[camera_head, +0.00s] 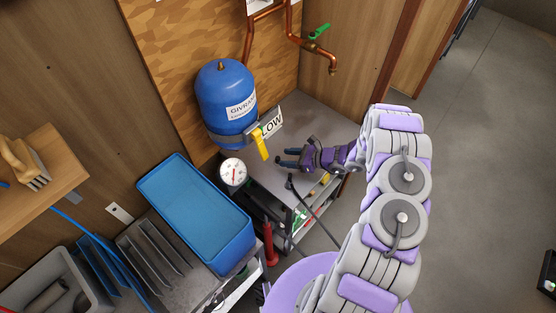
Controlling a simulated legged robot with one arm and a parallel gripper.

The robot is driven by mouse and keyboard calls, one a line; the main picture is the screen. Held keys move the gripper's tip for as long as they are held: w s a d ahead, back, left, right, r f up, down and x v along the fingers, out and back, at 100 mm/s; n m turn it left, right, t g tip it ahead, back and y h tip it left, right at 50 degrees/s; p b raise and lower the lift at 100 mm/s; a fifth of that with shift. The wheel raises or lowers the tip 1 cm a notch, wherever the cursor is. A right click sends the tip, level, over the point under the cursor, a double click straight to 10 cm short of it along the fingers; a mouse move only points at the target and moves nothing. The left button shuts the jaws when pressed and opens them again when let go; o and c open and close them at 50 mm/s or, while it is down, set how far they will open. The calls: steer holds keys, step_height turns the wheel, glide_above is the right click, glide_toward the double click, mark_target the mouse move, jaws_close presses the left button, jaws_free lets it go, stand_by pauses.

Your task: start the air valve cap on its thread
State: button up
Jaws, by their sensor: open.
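A blue tank (226,95) with a white label is fixed to the wooden wall. A small brass-coloured fitting (220,66) sticks up from its top. It is too small to tell whether this is the air valve's thread or a cap on it. I cannot make out a loose cap anywhere. My gripper (282,159) is open, below and to the right of the tank, with its dark fingers pointing left. It is apart from the tank, and I see nothing between its fingers.
A yellow lever (262,144) and a "LOW" sign (271,124) are between the tank and my gripper. A round gauge (233,172) stands below the tank. A blue bin (193,213) is at lower left. Copper pipes (291,38) with a green tap handle (319,32) run above.

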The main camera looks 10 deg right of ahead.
mark_target(278, 157)
steer(key=b+x, duration=0.1)
steer(key=x, duration=0.2)
steer(key=shift+s+a+f, duration=0.15)
steer(key=shift+a+f, duration=0.05)
steer(key=shift+x, duration=0.75)
steer(key=shift+r, duration=0.15)
jaws_close()
